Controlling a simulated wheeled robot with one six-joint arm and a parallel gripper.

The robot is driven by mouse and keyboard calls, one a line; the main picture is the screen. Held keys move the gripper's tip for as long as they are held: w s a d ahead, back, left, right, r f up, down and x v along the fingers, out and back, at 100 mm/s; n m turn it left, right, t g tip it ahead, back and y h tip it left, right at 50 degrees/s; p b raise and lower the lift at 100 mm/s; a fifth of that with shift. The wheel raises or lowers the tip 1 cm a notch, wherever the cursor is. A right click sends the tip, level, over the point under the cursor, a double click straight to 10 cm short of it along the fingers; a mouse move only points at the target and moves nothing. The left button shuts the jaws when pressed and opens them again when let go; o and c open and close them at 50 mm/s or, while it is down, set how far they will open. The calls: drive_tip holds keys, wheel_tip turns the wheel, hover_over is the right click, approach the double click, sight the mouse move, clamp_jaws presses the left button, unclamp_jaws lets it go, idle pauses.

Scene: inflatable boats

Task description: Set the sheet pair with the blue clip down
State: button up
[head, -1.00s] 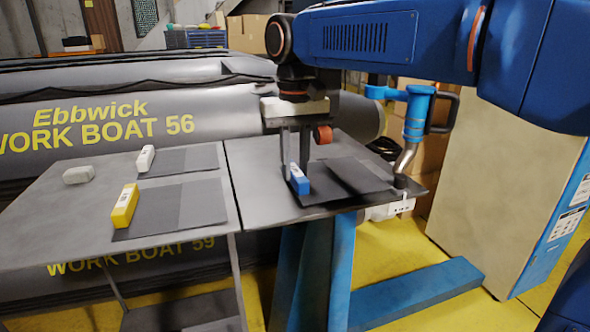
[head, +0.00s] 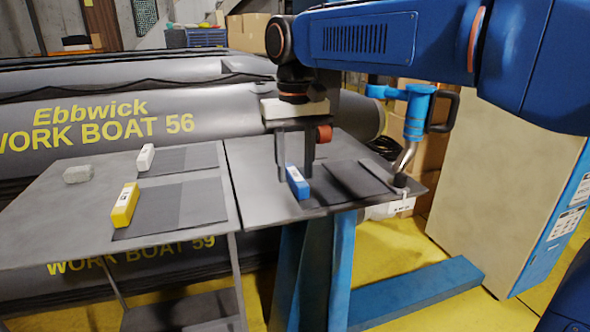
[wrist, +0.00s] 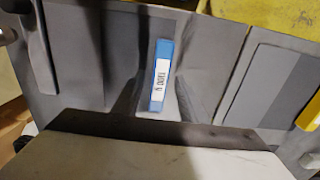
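The sheet pair (head: 345,184) is dark grey and lies flat on the right table. Its blue clip (head: 297,182) sits at its left edge, and the clip also shows in the wrist view (wrist: 161,75) with a white label. My gripper (head: 295,176) is over this clip, its two fingers on either side. The fingers look spread wider than the clip, with gaps beside it in the wrist view. The fingertips are partly blurred there.
The left table (head: 60,225) holds a sheet pair with a yellow clip (head: 125,205), another with a white clip (head: 145,158), and a pale grey block (head: 78,174). A blue-handled tool (head: 416,115) stands at the right table's right edge. Grey boats lie behind.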

wheel_tip(320, 180, up, 12)
drive_tip(key=shift+f, duration=0.25)
drive_tip(key=s+d+f+m+t, duration=0.1)
drive_tip(key=s+d+f, duration=0.3)
drive_tip(key=d+f, duration=0.3)
drive_tip(key=s+d+f+m+t, duration=0.1)
drive_tip(key=s+d+f, duration=0.3)
drive_tip(key=d, duration=0.6)
drive_tip(key=s+d+f+t, duration=0.1)
drive_tip(key=s+d+f, duration=0.2)
drive_tip(key=f, duration=0.3)
drive_tip(key=s+d+f+t, duration=0.1)
drive_tip(key=s+d+f, duration=0.2)
drive_tip(key=s+f, duration=0.2)
drive_tip(key=s+d+f+m, duration=0.1)
drive_tip(key=s+d+f, duration=0.3)
drive_tip(key=f, duration=0.4)
drive_tip(key=shift+s+f+t, duration=0.35)
drive_tip(key=shift+f+t, duration=0.05)
